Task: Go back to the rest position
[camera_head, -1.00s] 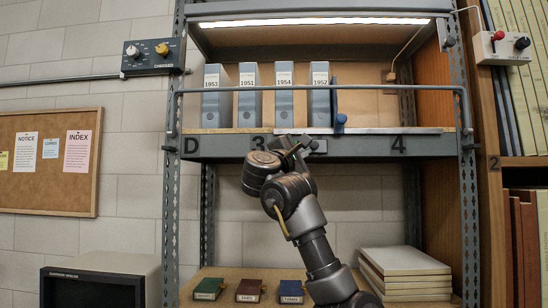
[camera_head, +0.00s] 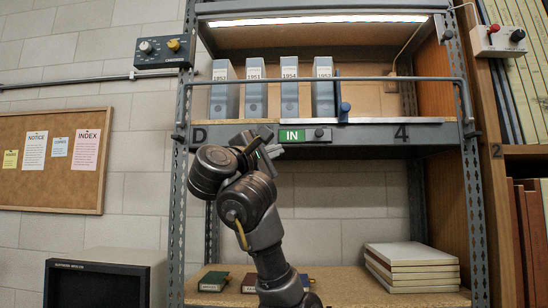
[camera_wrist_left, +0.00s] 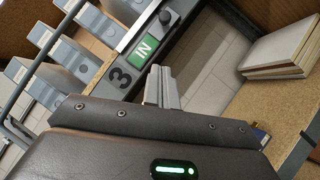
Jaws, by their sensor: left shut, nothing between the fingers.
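My left gripper (camera_head: 268,145) is in front of the shelf edge in the head view, a little left of the green IN sign (camera_head: 292,135). Its fingers are shut with nothing between them. In the left wrist view the shut fingers (camera_wrist_left: 161,88) point toward the shelf edge, just below the IN sign (camera_wrist_left: 143,48). They appear apart from it. My left arm rises from the bottom of the head view and covers part of the lower shelf. My right gripper is not in view.
Several grey boxes labelled by year (camera_head: 254,94) stand on the upper shelf behind a rail (camera_head: 420,79), with a blue divider (camera_head: 341,100). Below are pale books (camera_head: 412,268) and small dark boxes (camera_head: 214,281). A monitor (camera_head: 98,283) stands at left.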

